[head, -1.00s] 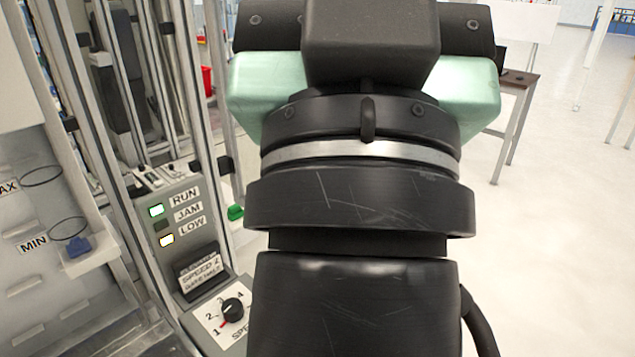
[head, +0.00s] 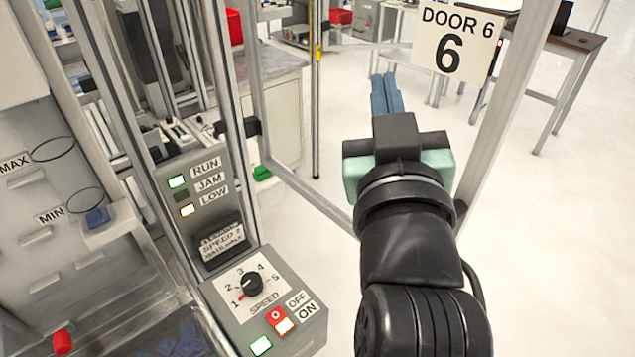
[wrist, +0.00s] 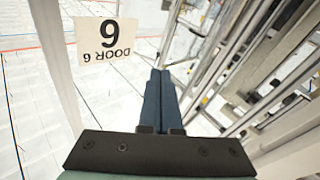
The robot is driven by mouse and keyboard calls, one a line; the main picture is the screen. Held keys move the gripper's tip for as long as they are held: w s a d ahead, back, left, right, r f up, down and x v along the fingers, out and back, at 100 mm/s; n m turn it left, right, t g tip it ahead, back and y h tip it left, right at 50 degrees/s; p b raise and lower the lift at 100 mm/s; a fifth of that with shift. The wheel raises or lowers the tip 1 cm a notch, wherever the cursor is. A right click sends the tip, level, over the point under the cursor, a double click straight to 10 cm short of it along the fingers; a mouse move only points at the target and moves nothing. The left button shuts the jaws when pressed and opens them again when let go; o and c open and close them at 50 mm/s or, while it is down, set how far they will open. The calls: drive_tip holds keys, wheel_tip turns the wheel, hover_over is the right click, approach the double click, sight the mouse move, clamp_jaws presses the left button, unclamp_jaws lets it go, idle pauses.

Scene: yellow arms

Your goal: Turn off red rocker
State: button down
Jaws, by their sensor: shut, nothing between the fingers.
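The red rocker (head: 275,316) is on the grey control box at the lower middle of the head view, beside the OFF and ON labels. Its upper part is red with an O mark, and its lower part (head: 285,326) is pale and lit. My gripper (head: 384,82) is up and to the right of the box, well apart from it, its blue fingers together and empty, pointing away from me. The fingers also show in the wrist view (wrist: 158,78). The rocker does not show in the wrist view.
A speed knob (head: 252,284) and a lit green button (head: 261,345) share the box. RUN and LOW lamps are lit on the panel (head: 190,190) above. Metal frame posts and a DOOR 6 sign (head: 453,40) stand near my gripper. Open floor lies right.

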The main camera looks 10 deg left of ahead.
wheel_tip(320, 180, down, 11)
drive_tip(key=n+g+y+p, duration=0.1)
drive_tip(key=n+g, duration=0.1)
drive_tip(key=g, duration=0.2)
drive_tip(key=s+a+f+n+g+y+p, duration=0.1)
drive_tip(key=s+f+g, duration=0.3)
drive_tip(key=f, duration=0.5)
drive_tip(key=s+a+f+n+g+y+p, duration=0.2)
drive_tip(key=s+a+f+n+g+y, duration=0.1)
drive_tip(key=s+f, duration=0.4)
wheel_tip(320, 180, down, 3)
drive_tip(key=shift+s+a+f+g, duration=0.1)
drive_tip(key=shift+s+a+g, duration=0.15)
drive_tip(key=shift+a+g, duration=0.65)
drive_tip(key=shift+d, duration=0.25)
drive_tip(key=p, duration=0.2)
hover_over(274, 310)
drive_tip(key=s+d, duration=0.3)
drive_tip(key=f, duration=0.5)
drive_tip(key=shift+w+f, duration=0.2)
drive_tip(key=shift+w, duration=0.05)
drive_tip(key=f, duration=0.3)
drive_tip(key=shift+w+a+f, duration=0.15)
drive_tip(key=shift+w+a, duration=0.1)
drive_tip(key=shift+f+p, duration=0.3)
drive_tip(key=shift+f, duration=0.3)
drive_tip(key=shift+f, duration=0.1)
